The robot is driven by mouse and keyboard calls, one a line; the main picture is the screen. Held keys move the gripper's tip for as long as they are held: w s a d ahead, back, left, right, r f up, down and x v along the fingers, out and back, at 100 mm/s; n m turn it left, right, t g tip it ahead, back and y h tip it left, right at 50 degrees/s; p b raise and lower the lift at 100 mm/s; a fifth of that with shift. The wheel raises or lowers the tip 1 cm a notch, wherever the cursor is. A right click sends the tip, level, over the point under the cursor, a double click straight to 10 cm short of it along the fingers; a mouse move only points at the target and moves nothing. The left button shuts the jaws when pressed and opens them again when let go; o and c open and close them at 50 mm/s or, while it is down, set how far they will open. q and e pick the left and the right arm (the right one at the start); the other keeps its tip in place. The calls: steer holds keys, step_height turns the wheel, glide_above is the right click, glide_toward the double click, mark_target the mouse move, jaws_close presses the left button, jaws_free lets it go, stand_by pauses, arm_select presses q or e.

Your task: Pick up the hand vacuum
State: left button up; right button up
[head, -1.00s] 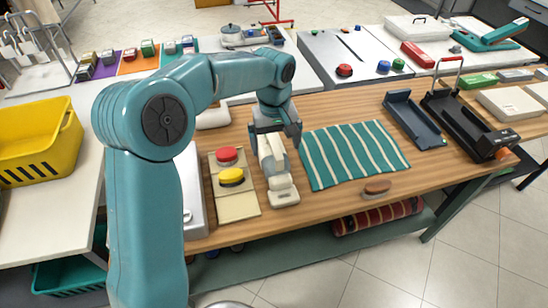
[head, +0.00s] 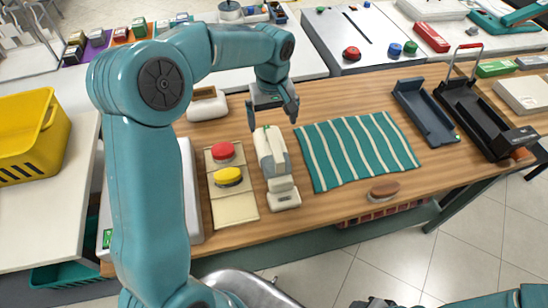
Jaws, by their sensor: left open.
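The hand vacuum (head: 272,158) is a cream and grey device lying on the wooden table, its long side running away from me. My left gripper (head: 272,117) hangs with fingers down over the far end of the vacuum, open and empty. Its fingertips spread to either side of the vacuum's far end; they look apart from it, though the height gap is hard to judge. Part of my right arm (head: 490,297) shows at the bottom right, with a dark piece at its end cut off by the frame; its fingers cannot be seen.
Left of the vacuum, a board (head: 235,208) carries a red button (head: 223,151) and a yellow button (head: 228,176). A striped green cloth (head: 358,150) lies close on the right. A brush (head: 383,190) and dark trays (head: 426,112) lie farther right. A cream object (head: 207,104) stands behind.

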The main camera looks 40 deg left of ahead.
mark_target(274, 142)
arm_select(q)
step_height(274, 142, down, 6)
steer(key=shift+w+r+p, duration=0.1)
steer(key=shift+w+p, duration=0.05)
steer(key=shift+p, duration=0.15)
steer(key=shift+d+f, duration=0.1)
steer(key=shift+f, duration=0.3)
steer(key=shift+s+f+p, duration=0.3)
steer(key=shift+f+p, duration=0.05)
steer(key=shift+f, duration=0.2)
steer(key=f, duration=0.2)
steer(key=f+p, duration=0.1)
steer(key=f, duration=0.1)
steer(key=shift+w+d, duration=0.1)
steer(key=shift+w, duration=0.15)
steer(key=shift+s+f, duration=0.1)
steer(key=shift+f, duration=0.15)
steer(key=c, duration=1.8)
jaws_close()
steer(key=shift+r, duration=0.2)
